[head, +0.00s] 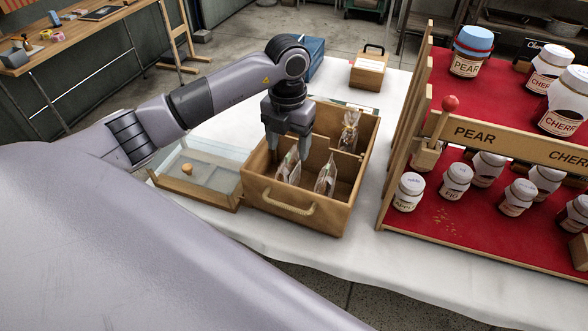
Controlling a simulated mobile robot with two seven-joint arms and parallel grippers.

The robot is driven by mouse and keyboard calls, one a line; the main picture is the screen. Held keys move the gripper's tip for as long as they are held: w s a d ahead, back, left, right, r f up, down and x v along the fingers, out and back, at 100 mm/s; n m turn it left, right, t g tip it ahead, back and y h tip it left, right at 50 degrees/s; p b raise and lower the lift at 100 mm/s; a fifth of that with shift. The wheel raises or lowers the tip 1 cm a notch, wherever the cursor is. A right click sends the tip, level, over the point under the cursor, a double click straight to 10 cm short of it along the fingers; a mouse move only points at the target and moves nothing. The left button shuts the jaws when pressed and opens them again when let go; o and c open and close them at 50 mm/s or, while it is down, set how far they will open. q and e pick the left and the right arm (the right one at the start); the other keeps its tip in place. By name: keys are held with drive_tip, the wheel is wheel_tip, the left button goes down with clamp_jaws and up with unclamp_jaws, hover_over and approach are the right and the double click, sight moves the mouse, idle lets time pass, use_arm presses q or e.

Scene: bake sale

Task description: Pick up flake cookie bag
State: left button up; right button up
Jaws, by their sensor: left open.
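A wooden crate (298,218) with a rope handle stands on the white-covered table and holds clear cookie bags. One bag (289,170) stands in the left front part, another bag (325,180) stands to its right, and a tied bag (350,133) stands at the back right. Their labels are too small to read, so I cannot tell which is the flake cookie bag. My left gripper (288,158) is open and points down into the crate, its fingers around or just above the top of the left bag. Contact cannot be told. My right gripper is out of view.
A glass-topped case (196,190) adjoins the crate on the left. A red tiered jar stand (470,232) with wooden rails rises close on the right. A small wooden box (368,72) and a blue box (315,50) are behind. Bare white cloth lies in front.

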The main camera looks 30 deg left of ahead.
sight(289, 161)
use_arm(q)
wheel_tip(289, 161, down, 6)
drive_tip(key=shift+s+d+f+p, duration=0.1)
drive_tip(key=shift+d+p, duration=0.05)
drive_tip(key=shift+p, duration=0.35)
drive_tip(key=c, duration=0.8)
